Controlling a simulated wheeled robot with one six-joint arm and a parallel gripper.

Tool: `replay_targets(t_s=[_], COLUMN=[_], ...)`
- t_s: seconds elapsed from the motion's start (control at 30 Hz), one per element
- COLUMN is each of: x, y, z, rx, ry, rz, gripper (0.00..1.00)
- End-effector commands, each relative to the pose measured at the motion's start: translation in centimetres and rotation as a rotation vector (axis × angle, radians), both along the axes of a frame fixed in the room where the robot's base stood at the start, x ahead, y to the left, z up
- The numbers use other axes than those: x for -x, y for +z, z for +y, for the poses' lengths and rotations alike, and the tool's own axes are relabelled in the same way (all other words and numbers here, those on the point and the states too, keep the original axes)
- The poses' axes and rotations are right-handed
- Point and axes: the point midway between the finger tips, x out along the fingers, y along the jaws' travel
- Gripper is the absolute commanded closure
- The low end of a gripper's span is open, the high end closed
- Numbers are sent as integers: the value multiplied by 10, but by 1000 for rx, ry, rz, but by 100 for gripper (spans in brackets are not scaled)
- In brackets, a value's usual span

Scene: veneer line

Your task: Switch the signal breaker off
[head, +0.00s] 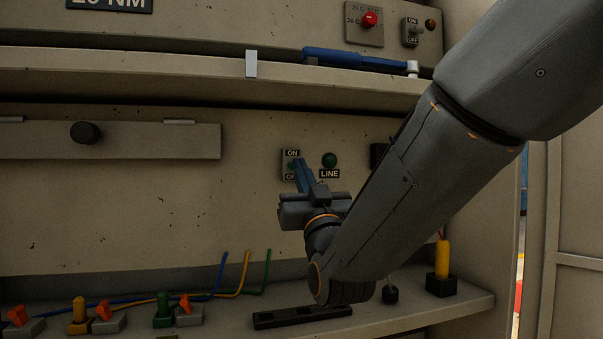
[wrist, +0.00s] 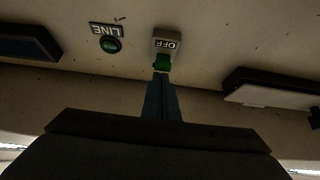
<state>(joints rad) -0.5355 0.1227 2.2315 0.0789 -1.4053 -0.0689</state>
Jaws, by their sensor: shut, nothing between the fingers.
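A switch plate (head: 284,164) marked ON above and OFF below is on the back panel, left of a green lamp labelled LINE (head: 329,173). No "signal" label is readable. The exact lever position is partly hidden.
Another ON/OFF switch (head: 412,32) and a red knob (head: 369,19) are on the upper panel. A blue tool (head: 355,59) lies on the shelf above my gripper. Colored plugs, wires and a black strip (head: 302,316) are on the lower ledge.

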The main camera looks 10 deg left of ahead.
Motion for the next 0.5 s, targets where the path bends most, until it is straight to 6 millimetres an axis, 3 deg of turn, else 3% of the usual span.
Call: replay_targets(t_s=[0.13,0.5], x=[-3,-1], y=[-8,-4], z=[0,0], rx=[-20,-32], ry=[-1,-1], rz=[-40,-67], gripper=[100,100])
